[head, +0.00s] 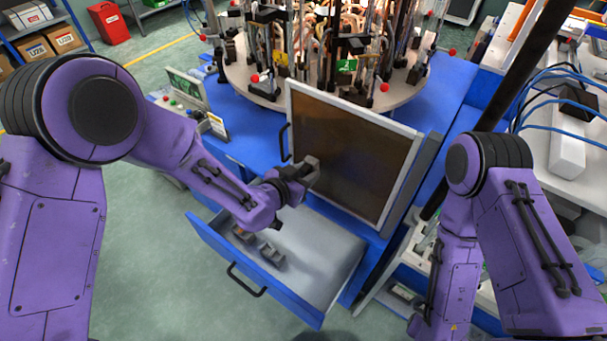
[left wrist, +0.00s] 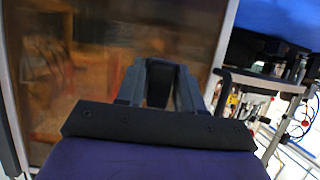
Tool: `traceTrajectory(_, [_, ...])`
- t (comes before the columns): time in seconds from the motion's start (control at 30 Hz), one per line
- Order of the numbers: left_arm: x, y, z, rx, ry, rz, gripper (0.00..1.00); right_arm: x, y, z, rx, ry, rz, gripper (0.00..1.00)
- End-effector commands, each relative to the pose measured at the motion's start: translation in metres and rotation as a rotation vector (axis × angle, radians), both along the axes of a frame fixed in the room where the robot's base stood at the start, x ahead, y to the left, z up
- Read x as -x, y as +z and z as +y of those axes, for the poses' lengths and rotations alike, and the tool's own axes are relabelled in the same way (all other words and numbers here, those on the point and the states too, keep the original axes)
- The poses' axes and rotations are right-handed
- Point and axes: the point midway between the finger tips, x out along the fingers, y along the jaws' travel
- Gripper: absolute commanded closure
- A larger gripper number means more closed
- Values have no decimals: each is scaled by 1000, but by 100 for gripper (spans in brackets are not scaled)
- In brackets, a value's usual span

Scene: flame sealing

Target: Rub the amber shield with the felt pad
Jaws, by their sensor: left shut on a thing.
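The amber shield (head: 345,150) is a dark brown see-through panel in a pale frame, standing on the blue machine. It also fills much of the left wrist view (left wrist: 100,60), where it looks amber and streaky. My left gripper (head: 308,168) is in front of the left part of the shield. In the left wrist view my left gripper (left wrist: 160,85) is shut on a dark block, the felt pad (left wrist: 159,84), facing the shield. I cannot tell whether the pad touches the panel. My right arm is at the right of the head view, and its gripper is not in view.
A blue drawer (head: 310,255) stands open below the shield, with small grey-brown items (head: 258,248) in it. The round turntable (head: 315,95) with fixtures and red knobs is behind the shield. A control panel (head: 187,90) is at left. A white bench with cables is at right.

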Motion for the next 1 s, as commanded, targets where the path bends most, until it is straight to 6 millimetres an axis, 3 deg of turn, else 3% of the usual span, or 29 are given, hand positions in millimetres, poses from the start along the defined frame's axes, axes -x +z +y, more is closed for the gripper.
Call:
traceTrajectory(0.27, [-3,0,-3,1,0,-1,88,0,0,0,0,0,0,33])
traceTrajectory(0.7, [21,0,-33,0,-1,0,88,0,4,0,0,0,0,33])
traceTrajectory(1.0, [12,0,-28,2,2,-2,88,0,1,0,0,0,0,33])
